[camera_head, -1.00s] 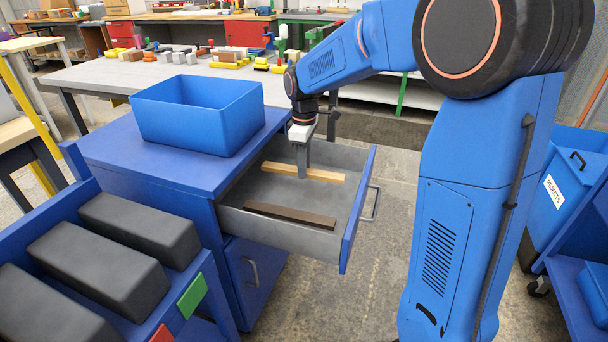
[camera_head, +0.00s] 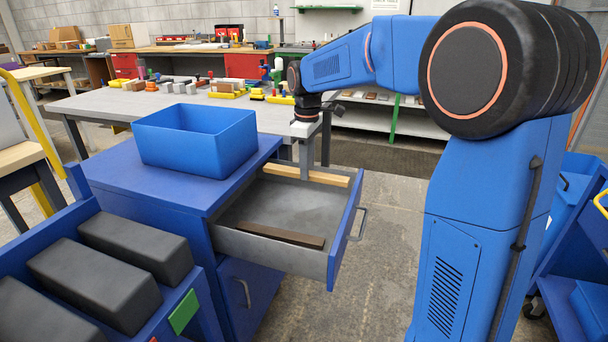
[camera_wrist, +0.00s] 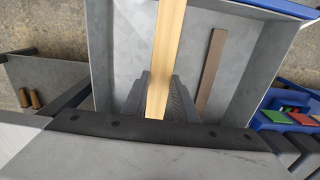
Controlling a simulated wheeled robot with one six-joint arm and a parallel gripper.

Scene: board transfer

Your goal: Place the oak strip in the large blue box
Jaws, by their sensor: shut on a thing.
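The oak strip (camera_head: 322,177) is a light wooden bar at the open drawer of the blue cabinet. My gripper (camera_head: 305,172) is shut on it near its middle. In the wrist view the oak strip (camera_wrist: 166,60) runs up from between my two fingers (camera_wrist: 156,105). In the head view it shows at the height of the drawer's rim, above the drawer floor. The large blue box (camera_head: 196,150) stands on top of the cabinet, left of the drawer, and its visible inside looks empty.
A dark brown strip (camera_head: 282,235) lies on the drawer floor (camera_head: 270,210); it also shows in the wrist view (camera_wrist: 211,70). The drawer front (camera_head: 346,230) stands out to the right. Black blocks (camera_head: 95,275) fill a rack at lower left. A grey workbench (camera_head: 110,105) with small parts stands behind.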

